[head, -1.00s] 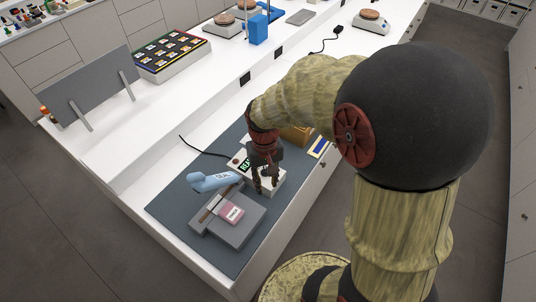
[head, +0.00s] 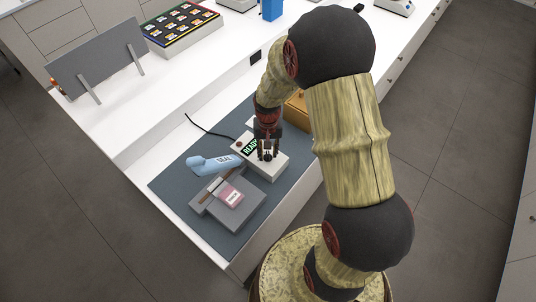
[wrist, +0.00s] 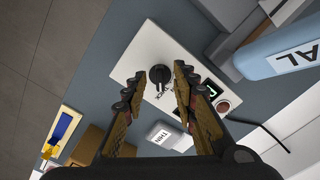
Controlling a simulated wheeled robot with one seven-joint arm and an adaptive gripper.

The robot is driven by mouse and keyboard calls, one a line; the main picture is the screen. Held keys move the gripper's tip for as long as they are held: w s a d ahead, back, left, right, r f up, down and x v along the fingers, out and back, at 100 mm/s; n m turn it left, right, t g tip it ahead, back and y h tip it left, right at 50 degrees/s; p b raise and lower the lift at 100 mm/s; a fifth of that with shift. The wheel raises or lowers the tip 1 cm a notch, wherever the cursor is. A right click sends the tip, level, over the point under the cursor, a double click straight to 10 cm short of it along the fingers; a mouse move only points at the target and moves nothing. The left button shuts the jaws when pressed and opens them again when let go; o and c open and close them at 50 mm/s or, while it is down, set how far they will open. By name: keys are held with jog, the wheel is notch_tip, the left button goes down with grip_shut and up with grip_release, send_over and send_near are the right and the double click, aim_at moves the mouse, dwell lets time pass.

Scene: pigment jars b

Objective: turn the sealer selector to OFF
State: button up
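The sealer's white control box (head: 270,172) sits on the grey mat, with a lit green READY display (head: 250,147). In the wrist view the box (wrist: 143,47) carries a round black selector knob (wrist: 160,67) with printed labels beside it, partly hidden by my fingers. I cannot read the knob's setting. My gripper (wrist: 160,80) is open, its two fingertips on either side of the knob with gaps showing.
The sealer's blue arm marked SEAL (head: 212,163) and grey bed with a pink packet (head: 231,196) are beside the box. A red button (wrist: 223,106) is near the display. A cardboard box (head: 297,110) stands behind. A jar rack (head: 180,27) is further back.

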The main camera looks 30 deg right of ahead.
aim_at(268, 156)
jog(key=shift+f, duration=1.15)
jog(key=shift+c, duration=1.1)
grip_shut()
